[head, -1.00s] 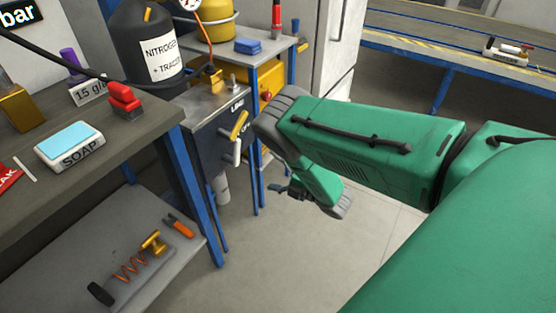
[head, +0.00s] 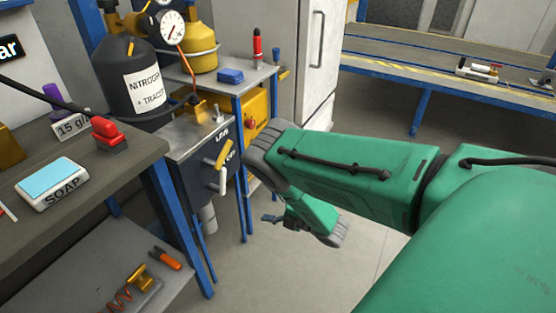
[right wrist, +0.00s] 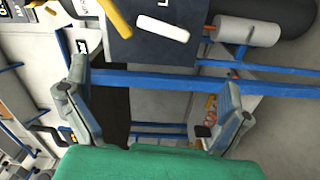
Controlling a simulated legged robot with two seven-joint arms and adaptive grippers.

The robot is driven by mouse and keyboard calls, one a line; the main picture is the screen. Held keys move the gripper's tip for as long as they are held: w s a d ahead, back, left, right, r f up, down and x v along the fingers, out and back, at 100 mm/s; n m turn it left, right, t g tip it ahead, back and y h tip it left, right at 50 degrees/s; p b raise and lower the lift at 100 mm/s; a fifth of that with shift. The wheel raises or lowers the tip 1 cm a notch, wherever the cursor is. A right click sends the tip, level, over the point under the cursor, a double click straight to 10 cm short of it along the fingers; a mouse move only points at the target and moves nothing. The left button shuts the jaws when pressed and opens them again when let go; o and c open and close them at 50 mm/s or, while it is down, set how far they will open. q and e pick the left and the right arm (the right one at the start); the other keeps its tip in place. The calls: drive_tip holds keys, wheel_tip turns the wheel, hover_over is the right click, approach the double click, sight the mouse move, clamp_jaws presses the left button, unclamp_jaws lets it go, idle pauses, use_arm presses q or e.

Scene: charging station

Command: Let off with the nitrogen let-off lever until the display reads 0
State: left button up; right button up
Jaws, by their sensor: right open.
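A dark panel (head: 202,172) under a steel top carries a yellow lever (head: 224,152) and, just below it, a white lever (head: 222,180). I cannot read the labels well enough to tell which is the let-off lever. In the right wrist view the yellow lever (right wrist: 115,18) and white lever (right wrist: 162,28) lie beyond the fingers. My right gripper (head: 280,219) is low and right of the panel, apart from both levers; its fingers stand wide and empty in the wrist view (right wrist: 155,112). The display (head: 9,48) is cut off, showing only "ar". My left gripper is not in view.
A black nitrogen bottle (head: 112,80) with a gauge (head: 171,30) stands behind the panel. A bench (head: 120,165) with soap (head: 52,184) and a red-topped item (head: 110,133) is at left. Blue legs (head: 180,225) stand close by the panel. Open floor lies below my right arm.

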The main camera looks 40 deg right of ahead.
drive_tip(key=v, duration=1.1)
drive_tip(key=shift+s, duration=0.2)
drive_tip(key=shift+d, duration=0.1)
